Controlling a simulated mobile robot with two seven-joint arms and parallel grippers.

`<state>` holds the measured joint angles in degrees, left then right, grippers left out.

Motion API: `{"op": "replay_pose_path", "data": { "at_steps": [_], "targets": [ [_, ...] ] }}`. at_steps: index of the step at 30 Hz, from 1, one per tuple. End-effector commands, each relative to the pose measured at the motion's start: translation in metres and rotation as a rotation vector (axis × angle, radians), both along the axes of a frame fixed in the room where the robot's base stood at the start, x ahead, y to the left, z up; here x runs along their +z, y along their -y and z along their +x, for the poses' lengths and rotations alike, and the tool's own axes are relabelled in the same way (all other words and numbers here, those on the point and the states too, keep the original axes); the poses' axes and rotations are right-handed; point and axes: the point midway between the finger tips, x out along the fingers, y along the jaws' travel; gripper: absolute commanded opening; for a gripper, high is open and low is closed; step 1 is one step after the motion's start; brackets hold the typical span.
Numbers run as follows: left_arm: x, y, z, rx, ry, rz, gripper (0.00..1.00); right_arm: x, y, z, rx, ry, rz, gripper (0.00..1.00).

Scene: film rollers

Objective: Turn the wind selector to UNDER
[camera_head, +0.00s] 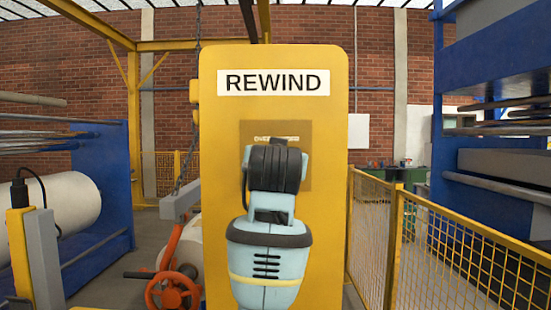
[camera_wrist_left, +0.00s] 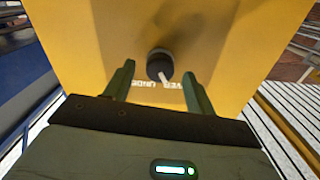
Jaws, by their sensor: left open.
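The wind selector is a dark round knob (camera_wrist_left: 159,63) with a white pointer on the yellow panel in the left wrist view. Contact with the knob is not visible. In the head view my arm hides the knob; only part of the brown label plate (camera_head: 256,128) shows. My right gripper is not in view.
The tall yellow REWIND panel (camera_head: 222,150) fills the middle. A yellow mesh fence (camera_head: 440,245) runs along the right, near blue machinery. At left stand a white roll (camera_head: 72,205) in a blue frame and a red handwheel (camera_head: 173,290).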

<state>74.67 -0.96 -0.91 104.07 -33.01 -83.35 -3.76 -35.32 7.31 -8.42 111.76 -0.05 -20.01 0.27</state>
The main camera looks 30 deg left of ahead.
Motion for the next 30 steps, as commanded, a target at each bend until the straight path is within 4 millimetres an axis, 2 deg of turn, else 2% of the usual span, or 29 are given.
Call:
{"op": "replay_pose_path", "data": {
  "at_steps": [6, 15, 25, 30],
  "targets": [
    [0.000, -0.009, 0.014, 0.001, 0.000, -0.001, 0.55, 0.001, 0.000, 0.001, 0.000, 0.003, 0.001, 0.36],
    [0.000, -0.010, 0.015, 0.000, 0.002, -0.001, 0.54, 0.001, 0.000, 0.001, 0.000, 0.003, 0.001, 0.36],
    [0.000, -0.010, 0.015, 0.000, 0.001, -0.002, 0.11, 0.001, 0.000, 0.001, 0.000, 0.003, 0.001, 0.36],
    [0.000, -0.010, 0.015, 0.000, -0.003, 0.004, 0.11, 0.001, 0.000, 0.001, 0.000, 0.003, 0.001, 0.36]
  ]
}}
